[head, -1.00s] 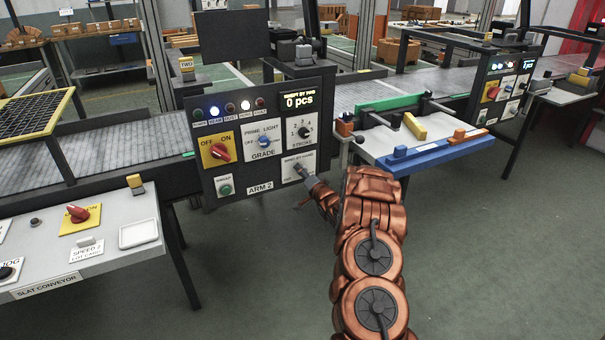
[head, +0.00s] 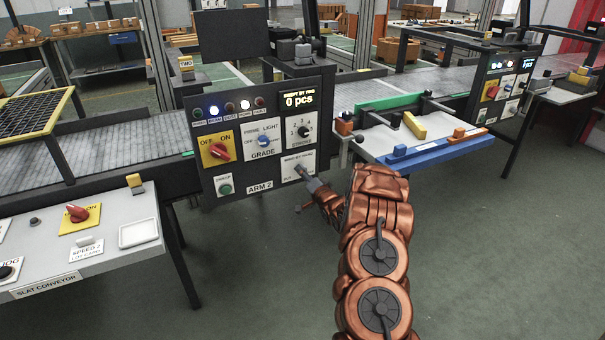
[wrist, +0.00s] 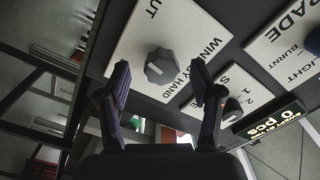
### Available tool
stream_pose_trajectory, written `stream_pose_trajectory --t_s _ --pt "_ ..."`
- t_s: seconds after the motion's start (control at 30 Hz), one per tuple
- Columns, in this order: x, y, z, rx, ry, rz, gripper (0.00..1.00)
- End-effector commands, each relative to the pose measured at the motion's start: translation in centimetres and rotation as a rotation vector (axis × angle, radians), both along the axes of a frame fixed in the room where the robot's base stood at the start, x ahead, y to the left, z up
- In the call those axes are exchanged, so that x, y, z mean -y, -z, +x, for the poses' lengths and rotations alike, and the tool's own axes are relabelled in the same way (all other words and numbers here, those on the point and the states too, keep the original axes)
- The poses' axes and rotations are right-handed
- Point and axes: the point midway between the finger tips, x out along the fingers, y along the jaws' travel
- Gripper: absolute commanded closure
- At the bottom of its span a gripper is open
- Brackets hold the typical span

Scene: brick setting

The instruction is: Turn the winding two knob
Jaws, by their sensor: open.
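The winding knob (wrist: 160,66) is a dark grey faceted knob with a pale pointer mark. It sits on a white plate (wrist: 196,28) lettered with "BY HAND" and partly cut-off words. In the head view this plate (head: 291,160) is at the lower right of the ARM 2 panel, with my gripper (head: 303,190) in front of it. In the wrist view my gripper (wrist: 160,78) is open, one finger to each side of the knob in the picture. Gaps show between fingers and knob; contact is not visible. The knob is largely hidden in the head view.
The ARM 2 panel also carries a red OFF/ON knob (head: 220,152), a blue GRADE knob (head: 264,141), a STROKE knob (head: 304,132) and a green button (head: 225,189). A blue-edged side table (head: 440,150) stands to the right. The floor in front is clear.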

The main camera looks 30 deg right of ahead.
Motion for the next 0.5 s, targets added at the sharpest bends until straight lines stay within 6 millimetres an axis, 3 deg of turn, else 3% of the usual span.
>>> stream_pose_trajectory --t_s 0.5 --pt "-0.5 -0.2 -7.2 0.004 0.002 0.001 0.35"
